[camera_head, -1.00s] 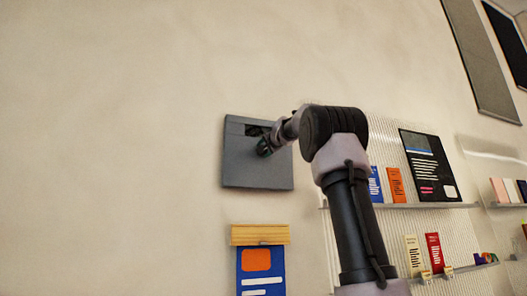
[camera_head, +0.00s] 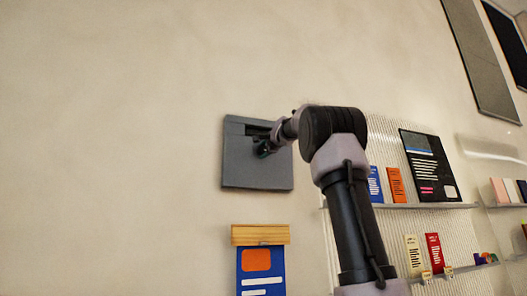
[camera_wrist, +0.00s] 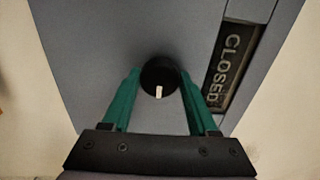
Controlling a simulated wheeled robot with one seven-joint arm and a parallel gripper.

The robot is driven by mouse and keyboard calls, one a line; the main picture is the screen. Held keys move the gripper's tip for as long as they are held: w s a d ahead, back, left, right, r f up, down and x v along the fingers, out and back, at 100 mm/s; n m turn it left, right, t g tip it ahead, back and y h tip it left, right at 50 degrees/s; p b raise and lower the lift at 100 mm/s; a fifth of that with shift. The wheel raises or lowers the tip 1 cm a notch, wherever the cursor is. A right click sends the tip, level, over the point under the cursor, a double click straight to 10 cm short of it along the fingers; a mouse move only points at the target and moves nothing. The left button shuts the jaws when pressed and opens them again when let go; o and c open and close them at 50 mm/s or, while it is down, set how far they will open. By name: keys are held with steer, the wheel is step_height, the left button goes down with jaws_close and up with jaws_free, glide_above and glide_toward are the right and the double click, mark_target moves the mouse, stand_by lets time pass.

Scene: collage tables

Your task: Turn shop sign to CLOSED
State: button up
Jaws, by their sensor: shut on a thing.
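The shop sign is a grey square panel (camera_head: 250,170) on the wall in the head view; its grey face also fills much of the wrist view (camera_wrist: 110,40). A dark window (camera_wrist: 232,68) in it reads CLOSED in pale letters. A round black knob (camera_wrist: 157,72) with a white mark sits on the panel face. My gripper (camera_wrist: 158,85) has its two green fingers shut on the knob, one on each side. The white mark points toward the gripper in the wrist view. In the head view my gripper (camera_head: 264,149) is small and dark against the panel.
A wooden ledge (camera_head: 260,235) with a blue and orange poster (camera_head: 261,268) hangs below the panel. To the right are a ribbed board with shelves (camera_head: 425,205), booklets and a black poster (camera_head: 430,165). The wall left of the panel is bare.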

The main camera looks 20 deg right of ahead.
steer(key=shift+f, duration=0.1)
steer(key=o, duration=1.4)
steer(key=shift+d, duration=0.1)
steer(key=s, duration=1.1)
